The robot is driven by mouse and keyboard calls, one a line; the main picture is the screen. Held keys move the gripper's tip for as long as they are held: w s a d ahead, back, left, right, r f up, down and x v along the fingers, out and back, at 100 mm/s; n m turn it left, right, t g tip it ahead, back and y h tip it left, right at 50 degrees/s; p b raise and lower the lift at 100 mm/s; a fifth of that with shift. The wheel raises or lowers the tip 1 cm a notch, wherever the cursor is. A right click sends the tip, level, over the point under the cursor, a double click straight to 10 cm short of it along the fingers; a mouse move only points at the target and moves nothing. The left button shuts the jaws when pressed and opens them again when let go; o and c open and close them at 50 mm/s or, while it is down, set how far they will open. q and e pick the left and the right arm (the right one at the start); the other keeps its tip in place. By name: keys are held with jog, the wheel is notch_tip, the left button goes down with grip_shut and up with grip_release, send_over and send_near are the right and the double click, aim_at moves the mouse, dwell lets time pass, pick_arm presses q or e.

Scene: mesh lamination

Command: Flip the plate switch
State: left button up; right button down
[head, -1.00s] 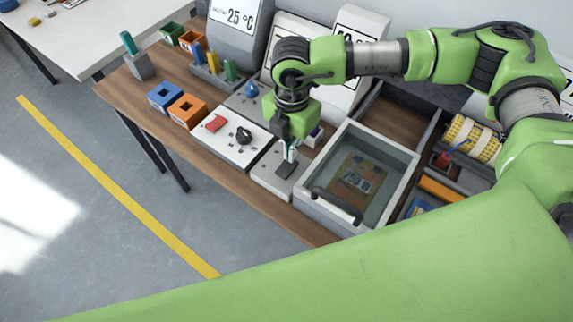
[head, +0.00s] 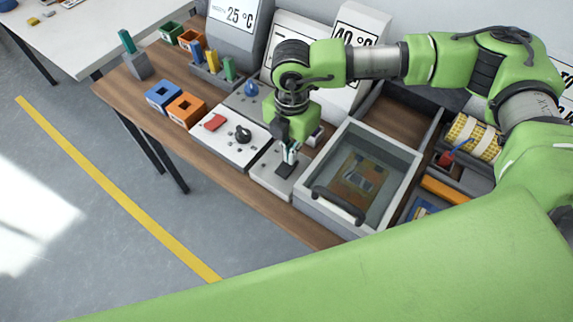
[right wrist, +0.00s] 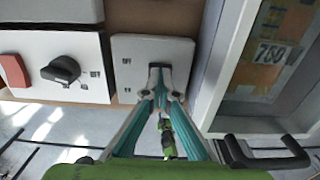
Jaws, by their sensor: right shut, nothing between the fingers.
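The plate switch is a dark rocker (head: 284,171) on a small light grey plate (head: 262,174) on the wooden bench, left of the open tray. In the right wrist view the plate (right wrist: 137,62) shows two small marks left of the rocker. My right gripper (head: 289,159) points down over the rocker, shut and empty. In the right wrist view its fingertips (right wrist: 159,82) meet at the rocker and hide most of it. I cannot tell whether they touch it or which way it is tipped. My left gripper is not in view.
Left of the plate is a panel (head: 222,146) with a red button (head: 214,122) and a black knob (head: 243,134). A grey tray (head: 320,205) with a dark handle (head: 339,204) stands close on the right. Sign-bearing units stand behind.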

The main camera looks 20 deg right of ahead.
jog(key=shift+f, duration=0.3)
jog(key=shift+r+p, duration=1.25)
jog(key=shift+r, duration=2.3)
jog(key=shift+f, duration=0.1)
